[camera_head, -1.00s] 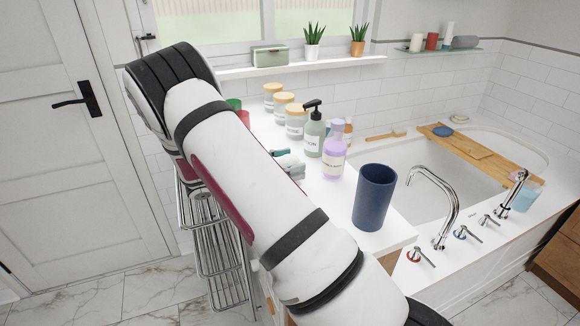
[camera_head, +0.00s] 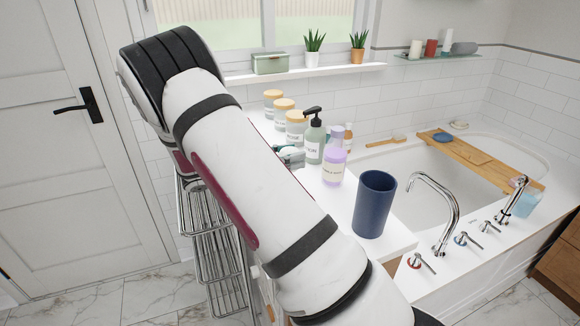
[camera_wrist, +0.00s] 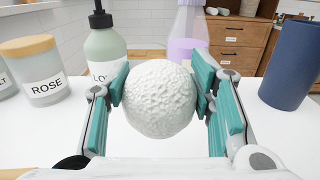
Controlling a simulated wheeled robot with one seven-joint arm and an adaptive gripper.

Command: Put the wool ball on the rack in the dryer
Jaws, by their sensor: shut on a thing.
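In the wrist view, a white, bumpy wool ball (camera_wrist: 160,99) sits between the two teal-padded fingers of my gripper (camera_wrist: 161,95), with a pad touching it on each side. The ball is above or at the white counter; I cannot tell whether it touches the surface. In the head view my gripper (camera_head: 290,155) shows only in part behind my arm, beside the bottles, and the ball is hidden there. No dryer is clearly in view. A chrome wire rack (camera_head: 218,262) stands at the counter's left end, partly behind my arm.
On the counter (camera_head: 335,222) stand a green pump bottle (camera_head: 313,142), a lilac bottle (camera_head: 334,169), several wooden-lidded jars (camera_head: 297,127) and a dark blue cup (camera_head: 374,205). A bathtub lies to the right. The marble floor (camera_head: 100,300) at the left is clear before the white door (camera_head: 60,170).

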